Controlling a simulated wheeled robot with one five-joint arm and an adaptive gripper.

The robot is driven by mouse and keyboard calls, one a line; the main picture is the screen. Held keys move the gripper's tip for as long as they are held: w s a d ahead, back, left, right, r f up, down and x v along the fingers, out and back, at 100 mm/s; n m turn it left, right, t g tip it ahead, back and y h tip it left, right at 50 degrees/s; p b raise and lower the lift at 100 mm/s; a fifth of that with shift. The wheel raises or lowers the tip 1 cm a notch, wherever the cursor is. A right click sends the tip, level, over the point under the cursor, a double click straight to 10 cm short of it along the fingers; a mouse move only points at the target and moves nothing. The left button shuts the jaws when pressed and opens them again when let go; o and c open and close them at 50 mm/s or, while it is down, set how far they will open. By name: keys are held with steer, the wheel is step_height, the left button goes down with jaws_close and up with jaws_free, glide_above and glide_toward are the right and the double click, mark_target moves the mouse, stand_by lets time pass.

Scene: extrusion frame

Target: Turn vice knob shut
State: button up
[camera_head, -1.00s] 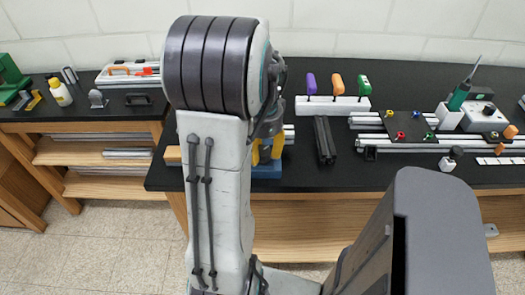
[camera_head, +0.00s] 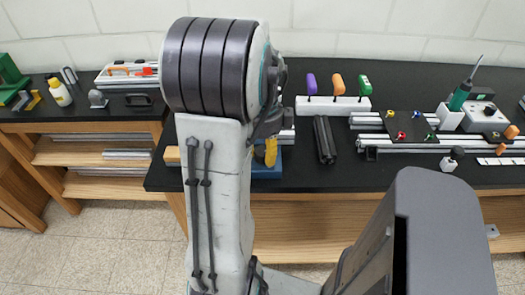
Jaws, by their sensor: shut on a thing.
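The vice (camera_head: 267,172) shows as a low blue body at the front edge of the black bench, left of centre. My arm hides most of it, and its knob is hidden. My gripper (camera_head: 270,155) reaches down just above the vice, mostly behind my arm. Only a yellow finger part of it shows clearly. It is shut on the vice knob, though the contact itself is covered.
Dark extrusion bars (camera_head: 324,140) lie right of the vice. A white rack (camera_head: 335,105) with purple, orange and green handles stands behind them. Aluminium rails (camera_head: 420,147) and a soldering iron (camera_head: 461,94) are farther right. A second bench (camera_head: 80,114) is at left.

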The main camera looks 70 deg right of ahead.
mark_target(264, 151)
steer(key=shift+a+f+m, duration=0.1)
steer(key=shift+m, duration=1)
steer(key=o, duration=1.2)
steer(key=shift+s, duration=0.1)
steer(key=shift+r, duration=0.2)
step_height(264, 151, up, 12)
steer(key=shift+f, duration=0.1)
